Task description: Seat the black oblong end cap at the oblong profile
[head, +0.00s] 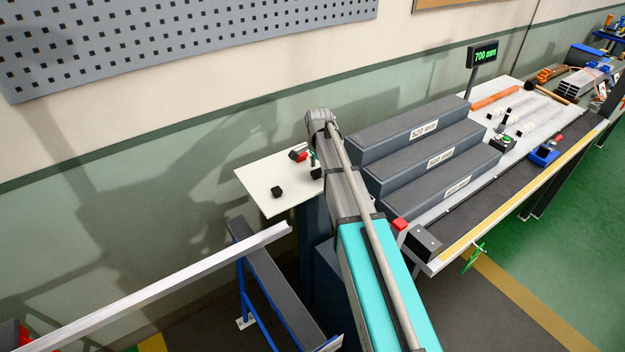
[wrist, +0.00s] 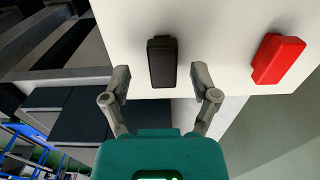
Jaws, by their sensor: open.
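The black oblong end cap (wrist: 162,62) lies on a white table top in the wrist view, its long side running away from my gripper. My gripper (wrist: 160,76) is open, with one finger on each side of the cap's near part and a gap on both sides. In the head view my arm hides most of the gripper. A long pale metal profile (head: 170,286) rests over a blue stand at the left; I cannot tell whether it is the oblong one.
A red piece (wrist: 278,59) lies right of the cap. The white table (head: 254,181) also bears a small black piece (head: 277,192). Dark grey steps (head: 415,160) stand right of my arm, and a cluttered bench (head: 480,205) lies beyond. A pegboard wall is behind.

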